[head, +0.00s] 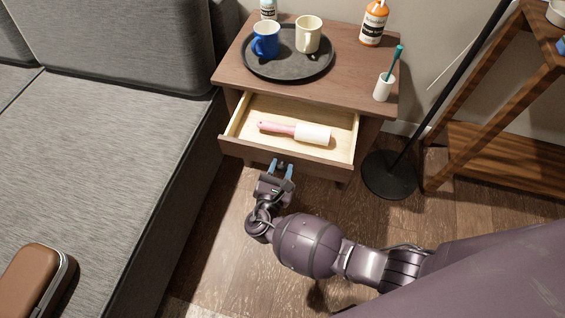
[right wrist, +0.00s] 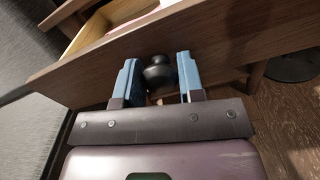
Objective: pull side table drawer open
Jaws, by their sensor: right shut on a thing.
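The side table (head: 228,72) stands against the wall, and its drawer (head: 338,163) is pulled out, with its pale wooden inside showing. A lint roller (head: 312,134) with a pink handle and white roll lies in the drawer. My right gripper (head: 281,168) is at the middle of the drawer front, with its blue fingers pointing at it. In the right wrist view the fingers sit on both sides of a round dark knob (right wrist: 158,75) on the drawer front (right wrist: 225,40), shut on it. My left gripper is out of view.
A dark tray (head: 290,70) on the table top holds a blue mug (head: 266,40) and a cream mug (head: 308,34). An orange bottle (head: 374,22) and a white cup (head: 383,88) stand nearby. A grey sofa (head: 110,170) is left; a lamp base (head: 390,176) and wooden shelf (head: 490,150) are right.

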